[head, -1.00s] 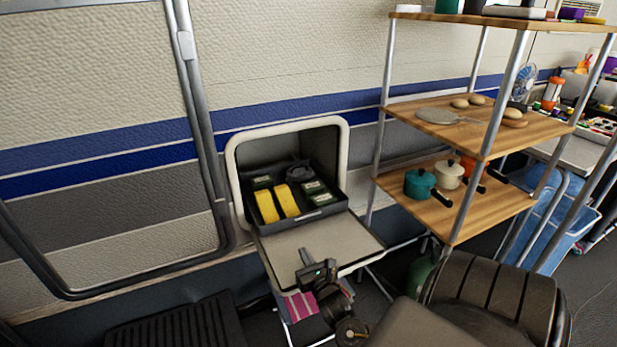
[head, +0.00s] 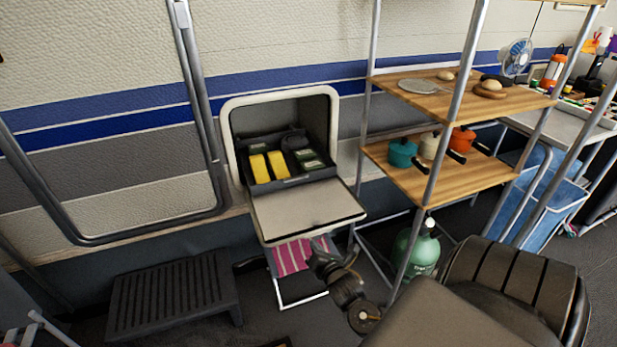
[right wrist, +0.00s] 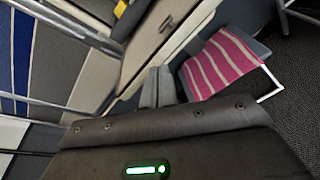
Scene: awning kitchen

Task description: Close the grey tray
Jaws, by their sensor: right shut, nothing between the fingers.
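A dark grey tray (head: 290,182) holds yellow and dark green packs inside a white-rimmed wall compartment (head: 230,130). It sticks out toward the opening, at the inner end of a lowered, pale flap (head: 305,208). My right gripper (head: 320,246) is below the flap's front edge in the head view, overlapping a pink striped cloth in the picture; it is shut and empty. In the right wrist view its closed fingers (right wrist: 165,87) appear between the flap (right wrist: 160,35) and the cloth. Contact with the flap cannot be told. My left gripper is not in view.
A metal-legged wooden shelf (head: 440,180) with pots stands right of the compartment. A green gas bottle (head: 418,250) is under it. The pink striped cloth (head: 292,257) is below the flap.

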